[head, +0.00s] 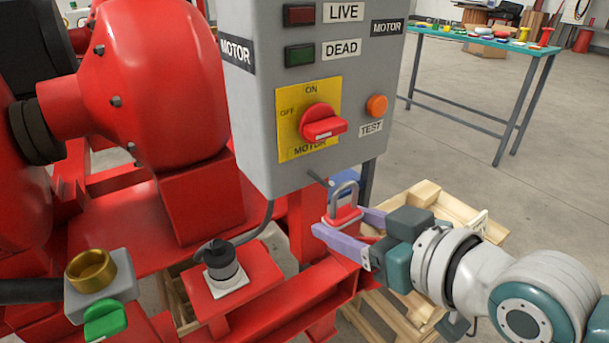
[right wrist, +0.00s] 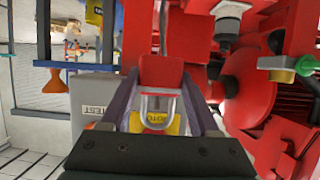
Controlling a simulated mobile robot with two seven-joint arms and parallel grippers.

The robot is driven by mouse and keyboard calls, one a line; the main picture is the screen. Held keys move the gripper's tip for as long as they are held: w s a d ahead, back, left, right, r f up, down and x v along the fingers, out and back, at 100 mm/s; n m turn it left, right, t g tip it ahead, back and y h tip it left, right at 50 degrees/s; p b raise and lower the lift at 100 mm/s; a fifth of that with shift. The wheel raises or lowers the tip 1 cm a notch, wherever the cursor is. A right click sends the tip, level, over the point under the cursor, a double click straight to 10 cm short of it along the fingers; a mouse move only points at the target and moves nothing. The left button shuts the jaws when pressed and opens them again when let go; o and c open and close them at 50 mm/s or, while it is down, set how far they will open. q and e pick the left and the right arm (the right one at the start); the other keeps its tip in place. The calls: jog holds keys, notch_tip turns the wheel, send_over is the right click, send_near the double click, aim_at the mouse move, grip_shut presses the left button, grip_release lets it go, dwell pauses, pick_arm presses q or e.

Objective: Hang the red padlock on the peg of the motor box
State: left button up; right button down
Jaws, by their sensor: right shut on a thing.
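The red padlock (head: 343,216) has a grey shackle and is upright in the head view, just below the grey motor box (head: 257,125). My right gripper (head: 347,222) comes in from the right and is shut on the padlock's body. The thin dark peg (head: 317,178) sticks out at the box's lower edge. Its tip is close to the upper left of the shackle; I cannot tell whether they touch, and the shackle is not visibly around it. In the right wrist view the padlock (right wrist: 160,72) sits between both fingers. My left gripper is not in view.
The box front carries a red rotary switch (head: 322,122) and an orange test button (head: 377,105). Red pump housing (head: 150,80) fills the left. A valve with a green knob (head: 105,320) is lower left. A wooden pallet (head: 440,205) lies behind my right gripper. A teal-topped table (head: 480,40) stands farther back.

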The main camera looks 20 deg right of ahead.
jog(key=shift+r+b+x, duration=0.25)
jog(key=shift+b+x, duration=0.6)
jog(key=shift+x, duration=0.4)
jog(key=shift+r+b+x, duration=0.2)
jog(key=shift+b+x, duration=0.6)
jog(key=shift+x, duration=0.45)
jog(key=shift+w, duration=0.2)
jog(key=shift+c, duration=0.2)
grip_release()
jog(key=shift+f, duration=0.1)
